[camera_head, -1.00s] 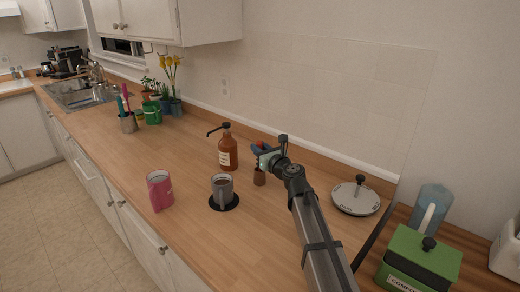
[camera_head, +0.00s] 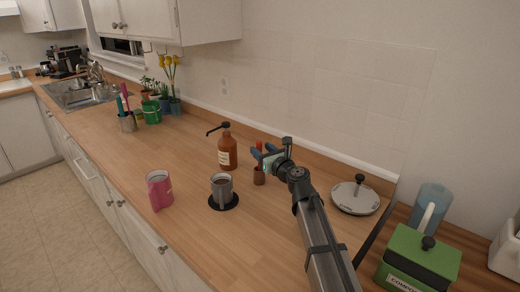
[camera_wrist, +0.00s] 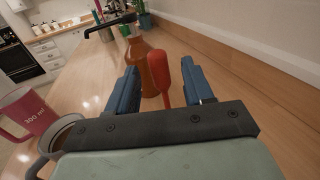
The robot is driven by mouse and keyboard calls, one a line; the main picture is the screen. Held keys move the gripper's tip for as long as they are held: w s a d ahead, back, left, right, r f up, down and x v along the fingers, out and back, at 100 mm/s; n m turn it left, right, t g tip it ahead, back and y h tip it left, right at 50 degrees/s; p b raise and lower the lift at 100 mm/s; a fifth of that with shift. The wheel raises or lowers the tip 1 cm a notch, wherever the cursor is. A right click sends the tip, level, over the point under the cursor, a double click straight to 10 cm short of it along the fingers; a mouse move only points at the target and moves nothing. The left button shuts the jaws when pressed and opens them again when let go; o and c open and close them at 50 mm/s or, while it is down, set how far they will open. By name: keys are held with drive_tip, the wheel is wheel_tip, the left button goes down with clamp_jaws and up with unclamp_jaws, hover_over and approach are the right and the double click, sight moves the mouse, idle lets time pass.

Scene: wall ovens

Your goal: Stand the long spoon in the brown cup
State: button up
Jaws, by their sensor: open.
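The long red spoon (camera_head: 259,146) stands roughly upright at the small brown cup (camera_head: 259,178), its red top showing above the cup. My gripper (camera_head: 264,157) is open, with its blue fingers just above the cup and close to the spoon. In the wrist view, the spoon (camera_wrist: 187,72) rises near the right finger of my gripper (camera_wrist: 160,80), with a wide top and thinner lower part. The spoon's lower end and the brown cup are hidden there by the gripper body. I cannot tell how deep the spoon sits in the cup.
An amber pump bottle (camera_head: 228,153) stands just behind and left of the brown cup. A grey mug (camera_head: 222,186) on a black coaster and a pink mug (camera_head: 159,188) are to the left. A round lid (camera_head: 355,199) and a green box (camera_head: 415,262) lie to the right.

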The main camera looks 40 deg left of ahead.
drive_tip(key=v, duration=0.9)
drive_tip(key=shift+d, duration=0.35)
